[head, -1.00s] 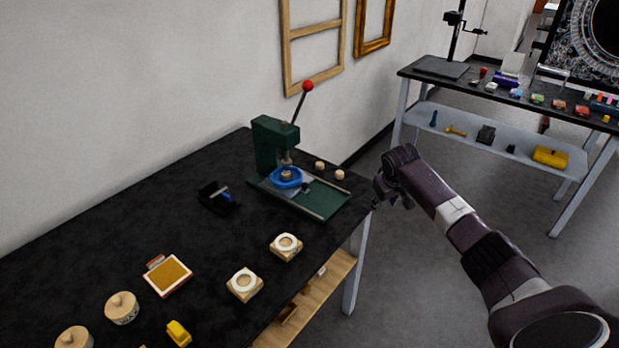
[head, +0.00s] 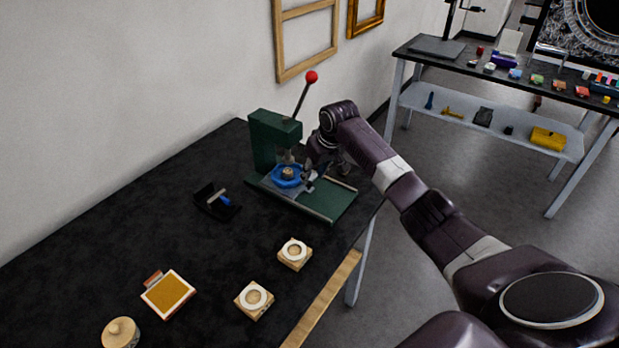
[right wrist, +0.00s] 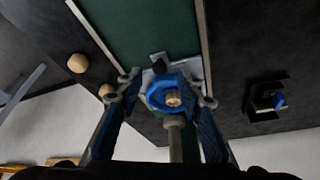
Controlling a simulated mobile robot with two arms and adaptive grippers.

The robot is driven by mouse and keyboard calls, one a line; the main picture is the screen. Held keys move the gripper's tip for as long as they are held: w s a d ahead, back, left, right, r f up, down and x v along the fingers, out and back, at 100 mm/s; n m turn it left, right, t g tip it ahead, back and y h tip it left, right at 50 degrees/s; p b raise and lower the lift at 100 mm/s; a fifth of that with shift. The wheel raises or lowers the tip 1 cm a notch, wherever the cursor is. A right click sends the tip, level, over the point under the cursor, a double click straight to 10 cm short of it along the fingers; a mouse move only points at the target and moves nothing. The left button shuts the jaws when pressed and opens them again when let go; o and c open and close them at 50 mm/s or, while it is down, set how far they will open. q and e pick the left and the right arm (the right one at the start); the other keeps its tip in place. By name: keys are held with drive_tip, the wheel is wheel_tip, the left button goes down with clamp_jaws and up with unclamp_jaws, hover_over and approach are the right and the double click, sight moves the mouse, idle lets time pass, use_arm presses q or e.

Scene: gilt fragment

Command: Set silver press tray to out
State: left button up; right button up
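The green press (head: 275,139) stands at the back of the black table. Its silver tray (right wrist: 150,74) sits under the ram, on the green base between two pale rails. A blue ring (head: 288,177) with a small tan piece (right wrist: 173,99) in it rests on the tray. A small dark knob (right wrist: 158,58) is at the tray's edge. My right gripper (head: 311,178) is at the press, just right of the blue ring. In the right wrist view its fingers (right wrist: 169,93) are spread on either side of the tray, with no grip visible. My left gripper is not in view.
The press lever has a red ball (head: 312,77). Small round tan pieces (right wrist: 78,63) lie beside the base. A black holder (head: 216,202) stands left of the press, and wooden blocks with white rings (head: 294,253) stand in front. The green base's front stretch (head: 328,202) is clear.

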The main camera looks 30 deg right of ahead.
sight(309, 183)
drive_tip(key=x, duration=0.3)
drive_tip(key=shift+w+f, duration=0.1)
drive_tip(key=shift+f, duration=0.1)
drive_tip(key=shift+w+f, duration=0.2)
drive_tip(key=shift+f, duration=0.1)
drive_tip(key=shift+w+f, duration=0.1)
drive_tip(key=c, duration=0.9)
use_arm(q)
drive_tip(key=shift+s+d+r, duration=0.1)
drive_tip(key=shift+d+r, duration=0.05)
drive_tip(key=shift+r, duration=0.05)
use_arm(e)
clamp_jaws()
